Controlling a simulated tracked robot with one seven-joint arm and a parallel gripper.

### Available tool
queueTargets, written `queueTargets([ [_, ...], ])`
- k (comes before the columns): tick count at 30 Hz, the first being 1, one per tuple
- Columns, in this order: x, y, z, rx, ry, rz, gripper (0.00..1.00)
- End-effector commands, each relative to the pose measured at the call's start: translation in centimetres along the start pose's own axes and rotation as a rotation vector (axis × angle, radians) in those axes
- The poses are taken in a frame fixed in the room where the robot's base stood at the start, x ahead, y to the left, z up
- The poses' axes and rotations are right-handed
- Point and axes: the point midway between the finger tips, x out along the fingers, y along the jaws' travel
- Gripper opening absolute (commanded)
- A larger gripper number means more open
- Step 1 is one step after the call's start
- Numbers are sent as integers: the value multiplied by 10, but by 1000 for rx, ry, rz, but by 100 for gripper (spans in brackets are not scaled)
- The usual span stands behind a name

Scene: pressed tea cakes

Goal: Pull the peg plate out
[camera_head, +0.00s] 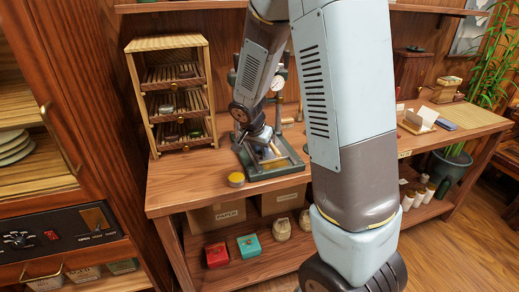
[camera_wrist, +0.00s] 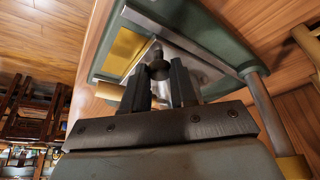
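The green press (camera_head: 285,163) with a round gauge (camera_head: 277,83) stands on the wooden bench, and its green frame (camera_wrist: 222,40) fills the upper wrist view. My gripper (camera_head: 265,145) reaches down into the press in the head view. In the wrist view, its two dark fingers (camera_wrist: 160,75) stand apart, one on each side of a dark round knob (camera_wrist: 158,66). I cannot tell whether they touch the knob. A silver plate (camera_wrist: 196,62) lies behind it, with a brass-coloured strip (camera_wrist: 124,50) to the left. Which part is the peg plate is unclear.
A slatted wooden rack (camera_head: 172,92) stands left of the press. A small yellow-topped tin (camera_head: 236,180) sits near the bench's front edge. My arm hides the bench's middle.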

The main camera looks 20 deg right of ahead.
Motion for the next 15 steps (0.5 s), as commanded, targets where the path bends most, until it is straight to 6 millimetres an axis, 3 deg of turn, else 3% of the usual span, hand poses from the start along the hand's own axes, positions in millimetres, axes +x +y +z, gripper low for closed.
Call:
queueTargets([
  [4, 0, 0, 1, -3, -1, 2, 37],
  [15, -8, -2, 1, -2, 1, -1, 37],
])
